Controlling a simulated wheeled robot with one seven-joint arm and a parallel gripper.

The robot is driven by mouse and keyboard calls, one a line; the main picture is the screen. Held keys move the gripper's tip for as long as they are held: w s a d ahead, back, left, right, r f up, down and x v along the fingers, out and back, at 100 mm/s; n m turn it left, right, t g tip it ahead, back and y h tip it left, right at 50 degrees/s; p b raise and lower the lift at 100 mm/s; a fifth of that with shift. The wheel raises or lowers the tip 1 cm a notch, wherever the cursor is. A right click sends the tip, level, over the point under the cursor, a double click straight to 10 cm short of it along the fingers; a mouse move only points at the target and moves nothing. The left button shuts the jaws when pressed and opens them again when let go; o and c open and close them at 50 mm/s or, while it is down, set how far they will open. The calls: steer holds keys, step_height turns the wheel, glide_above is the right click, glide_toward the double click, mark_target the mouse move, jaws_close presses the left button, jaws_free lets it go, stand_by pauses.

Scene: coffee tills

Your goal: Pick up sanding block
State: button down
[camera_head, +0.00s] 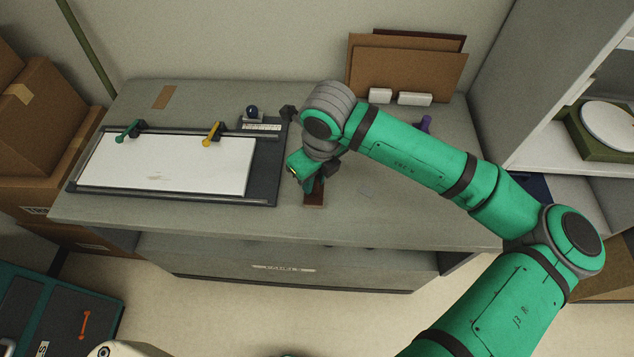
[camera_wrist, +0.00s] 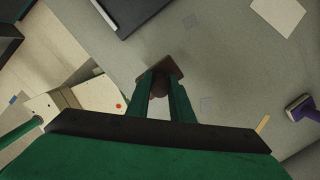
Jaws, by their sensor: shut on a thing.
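The sanding block (camera_head: 314,199) is a small brown block on the grey worktop, near its front edge and right of the framed white board. My gripper (camera_head: 311,183) points down over it from my green arm. In the wrist view the block (camera_wrist: 172,66) shows as a brown base with a rounded darker part between the fingertips. The two green fingers of my gripper (camera_wrist: 160,92) are shut on that rounded part. The base looks to be at or very near the worktop; I cannot tell whether there is a gap.
A white board in a dark frame (camera_head: 262,180) with green and yellow clamps lies to the left. Brown panels (camera_head: 408,70) lean on the wall behind two white blocks. A purple-handled tool (camera_wrist: 300,108) lies to the right. The worktop's front strip is clear.

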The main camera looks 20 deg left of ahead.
mark_target(307, 200)
steer(key=s+r, duration=0.3)
steer(key=r, duration=0.1)
steer(key=shift+a, duration=0.3)
steer(key=s+a+r, duration=0.1)
steer(key=s+r, duration=0.3)
steer(key=s, duration=0.5)
steer(key=shift+s+a+r, duration=0.3)
steer(key=shift+s, duration=0.1)
steer(key=c, duration=2.4)
jaws_free()
steer(key=shift+c, duration=0.5)
steer(key=shift+w, duration=0.1)
